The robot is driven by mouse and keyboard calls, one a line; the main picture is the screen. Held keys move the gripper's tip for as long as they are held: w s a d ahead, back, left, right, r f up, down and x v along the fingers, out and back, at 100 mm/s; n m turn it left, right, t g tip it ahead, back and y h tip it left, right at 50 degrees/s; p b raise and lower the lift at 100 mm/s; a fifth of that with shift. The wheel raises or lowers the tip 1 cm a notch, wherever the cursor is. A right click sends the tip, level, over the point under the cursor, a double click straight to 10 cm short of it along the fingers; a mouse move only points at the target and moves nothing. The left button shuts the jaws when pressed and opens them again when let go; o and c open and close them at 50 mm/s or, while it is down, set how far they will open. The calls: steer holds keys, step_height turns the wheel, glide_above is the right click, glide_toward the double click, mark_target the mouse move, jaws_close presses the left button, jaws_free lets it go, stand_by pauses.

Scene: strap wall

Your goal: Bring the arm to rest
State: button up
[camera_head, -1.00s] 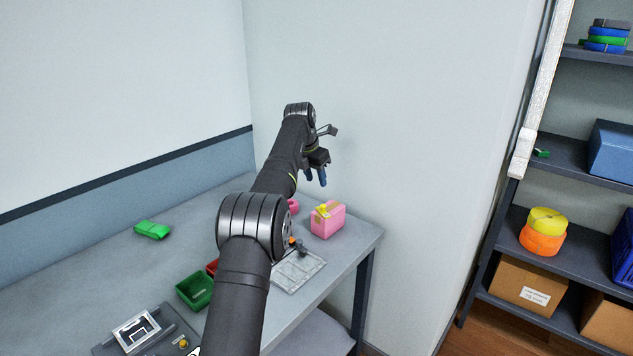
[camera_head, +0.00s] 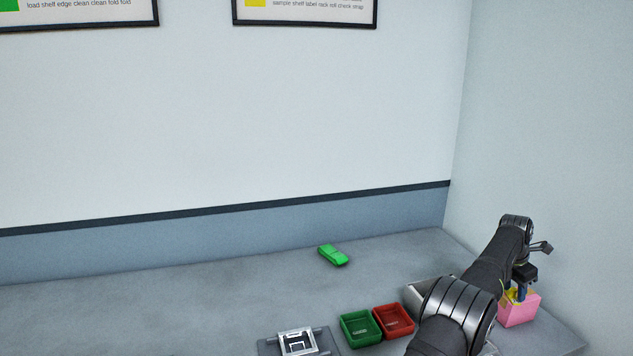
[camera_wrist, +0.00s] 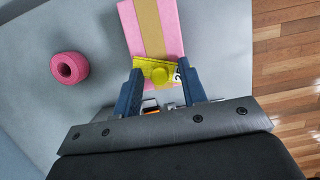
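My gripper (camera_wrist: 160,82) points down at a pink box (camera_wrist: 152,28) with a tan band. In the head view my gripper (camera_head: 520,289) is at the right, close over the pink box (camera_head: 519,311), and my arm reaches across the bench's right end.
A pink roll (camera_wrist: 69,68) lies left of the box. On the bench (camera_head: 200,290) are a green packet (camera_head: 333,256), a green bin (camera_head: 360,328), a red bin (camera_head: 393,321) and a grey device (camera_head: 298,342). Walls rise behind and at right. Wood floor (camera_wrist: 288,70) lies past the bench edge.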

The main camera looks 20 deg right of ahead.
steer(key=shift+r, duration=1.85)
steer(key=shift+f, duration=0.1)
